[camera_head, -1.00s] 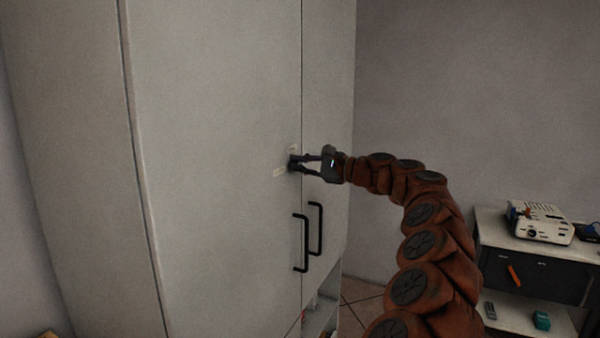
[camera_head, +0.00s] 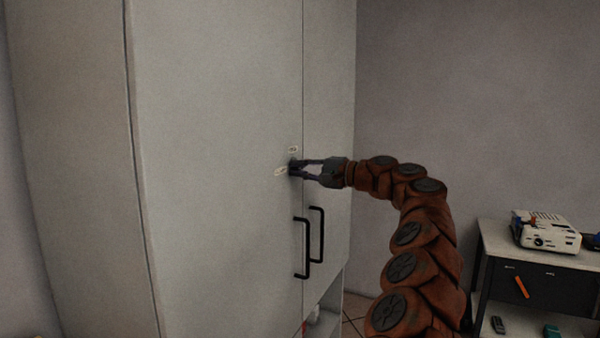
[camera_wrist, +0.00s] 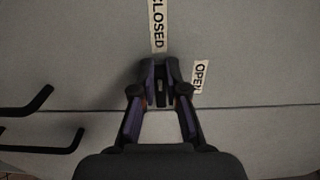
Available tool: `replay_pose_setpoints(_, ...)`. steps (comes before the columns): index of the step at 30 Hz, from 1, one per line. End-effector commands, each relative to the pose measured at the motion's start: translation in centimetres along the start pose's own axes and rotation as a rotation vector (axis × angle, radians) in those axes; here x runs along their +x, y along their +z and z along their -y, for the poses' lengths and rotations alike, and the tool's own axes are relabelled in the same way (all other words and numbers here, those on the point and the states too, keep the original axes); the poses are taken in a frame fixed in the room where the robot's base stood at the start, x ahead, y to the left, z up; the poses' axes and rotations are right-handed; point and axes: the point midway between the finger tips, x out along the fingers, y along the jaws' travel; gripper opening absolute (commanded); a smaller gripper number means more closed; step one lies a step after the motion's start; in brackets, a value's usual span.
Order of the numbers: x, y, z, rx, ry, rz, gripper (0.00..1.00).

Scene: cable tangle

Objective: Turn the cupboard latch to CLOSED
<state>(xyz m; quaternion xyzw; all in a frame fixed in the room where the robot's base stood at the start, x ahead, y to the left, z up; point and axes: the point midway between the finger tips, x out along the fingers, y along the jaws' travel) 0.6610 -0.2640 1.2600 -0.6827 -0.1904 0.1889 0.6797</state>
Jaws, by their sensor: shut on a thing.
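The cupboard latch (camera_wrist: 160,92) is a small dark piece on the pale door by the seam. It is mostly hidden between my fingertips, and I cannot tell exactly where it points. My gripper (camera_head: 293,168) reaches it from the right and is shut on it; the gripper (camera_wrist: 160,78) also shows in the wrist view, one finger on each side. The CLOSED label (camera_wrist: 157,24) is straight above the fingertips in the wrist view, and the OPEN label (camera_wrist: 199,76) is to their right. In the head view the CLOSED label (camera_head: 281,171) is left of the fingertips and the OPEN label (camera_head: 293,149) above.
Two black door handles (camera_head: 302,248) (camera_head: 317,235) stick out below my gripper. An open shelf (camera_head: 322,320) is under the right door. A side cabinet (camera_head: 500,241) with a white device (camera_head: 545,231) stands at the right. The wall side beyond the cupboard is clear.

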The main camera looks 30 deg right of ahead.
Motion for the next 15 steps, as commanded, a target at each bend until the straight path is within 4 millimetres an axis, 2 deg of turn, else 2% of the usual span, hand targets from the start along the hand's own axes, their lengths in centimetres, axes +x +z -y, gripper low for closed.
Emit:
replay_pose_setpoints(13,0.07,0.04,-0.12,-0.011,0.003,0.002,0.0)
replay_pose_setpoints(14,0.07,0.04,-0.12,-0.011,0.003,0.002,0.13)
replay_pose_setpoints(15,0.07,0.04,-0.12,-0.011,0.003,0.002,0.17)
